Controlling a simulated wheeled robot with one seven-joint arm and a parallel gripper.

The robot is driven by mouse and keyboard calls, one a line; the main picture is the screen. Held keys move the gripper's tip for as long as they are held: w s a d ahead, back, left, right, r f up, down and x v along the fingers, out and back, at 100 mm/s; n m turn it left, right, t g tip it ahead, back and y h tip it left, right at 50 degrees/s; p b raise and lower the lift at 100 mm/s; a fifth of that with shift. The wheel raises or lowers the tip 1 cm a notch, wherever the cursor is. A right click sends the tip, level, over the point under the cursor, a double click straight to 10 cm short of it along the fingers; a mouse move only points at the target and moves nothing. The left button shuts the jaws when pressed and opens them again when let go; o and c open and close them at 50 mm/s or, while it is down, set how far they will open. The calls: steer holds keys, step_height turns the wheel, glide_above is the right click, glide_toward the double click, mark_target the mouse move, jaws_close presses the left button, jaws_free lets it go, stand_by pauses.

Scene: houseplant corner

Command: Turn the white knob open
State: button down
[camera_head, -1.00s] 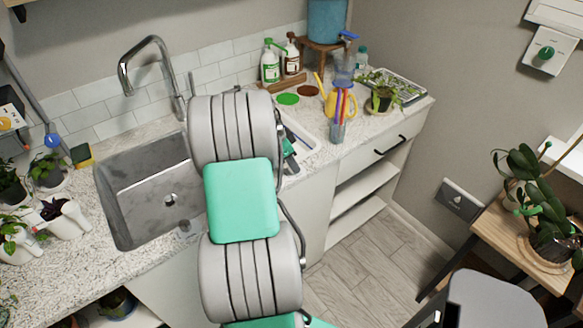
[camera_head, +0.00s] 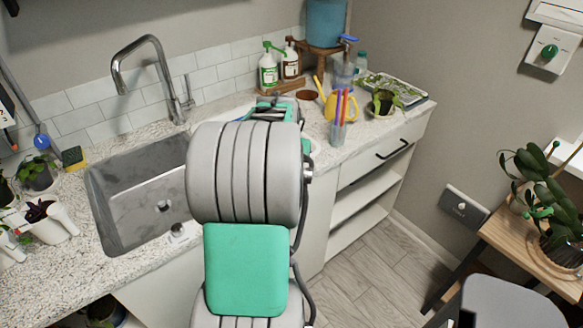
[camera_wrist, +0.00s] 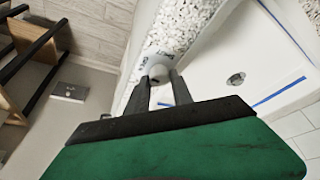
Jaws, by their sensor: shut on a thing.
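In the wrist view, the white knob (camera_wrist: 158,73) is a small rounded light piece at the end of a clear-looking part over the speckled counter. My gripper (camera_wrist: 160,82) has its two dark fingers closed on either side of it, touching it. The fingers hide part of the knob, and its turn angle is hard to tell. In the head view, my arm covers the fingers and the knob; only the green top of my wrist shows beyond the arm.
A white tray (camera_wrist: 262,45) with a drain and blue tape lies beside the knob. In the head view, a sink (camera_head: 125,220) is left of my arm.

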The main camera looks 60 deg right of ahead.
steer(key=shift+n, duration=0.6)
steer(key=c, duration=1.1)
jaws_free()
steer(key=shift+r, duration=0.15)
steer(key=v, duration=0.3)
steer(key=b+v, duration=0.1)
steer(key=v, duration=0.3)
steer(key=shift+s+a+r, duration=0.1)
steer(key=shift+s+r, duration=0.15)
